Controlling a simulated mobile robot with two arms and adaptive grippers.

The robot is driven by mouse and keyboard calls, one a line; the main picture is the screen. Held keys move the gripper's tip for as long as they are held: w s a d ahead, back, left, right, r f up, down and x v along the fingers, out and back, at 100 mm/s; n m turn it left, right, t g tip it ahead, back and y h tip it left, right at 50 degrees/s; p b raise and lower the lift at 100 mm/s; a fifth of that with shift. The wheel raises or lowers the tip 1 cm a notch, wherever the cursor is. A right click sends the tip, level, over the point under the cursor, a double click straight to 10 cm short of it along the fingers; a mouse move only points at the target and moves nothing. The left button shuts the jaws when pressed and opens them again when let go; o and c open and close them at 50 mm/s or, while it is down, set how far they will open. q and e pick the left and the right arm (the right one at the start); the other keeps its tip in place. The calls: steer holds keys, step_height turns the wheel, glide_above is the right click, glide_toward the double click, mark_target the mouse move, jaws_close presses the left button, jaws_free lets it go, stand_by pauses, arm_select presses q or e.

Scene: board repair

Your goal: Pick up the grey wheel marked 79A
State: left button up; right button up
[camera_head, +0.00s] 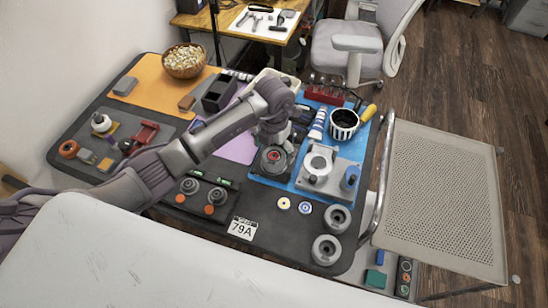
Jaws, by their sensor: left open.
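Smaller grey wheels (190,186) sit with orange rollers on a dark tray left of the sign. No marking is legible on any wheel. My left gripper (274,146) is open and points down over a dark round part with a red centre (273,159), away from the loose wheels. Its fingertips are partly hidden. My right gripper is not in view.
A blue mat (262,178) holds a grey fixture (318,168), and a striped cup (343,123) stands behind it. Two small discs (284,203) lie left of the loose wheels. A perforated cart (445,190) stands right of the table. My left arm crosses the table.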

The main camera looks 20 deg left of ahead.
mark_target(274, 155)
arm_select(q)
steer(key=shift+f, duration=1.8)
steer(key=c, duration=1.3)
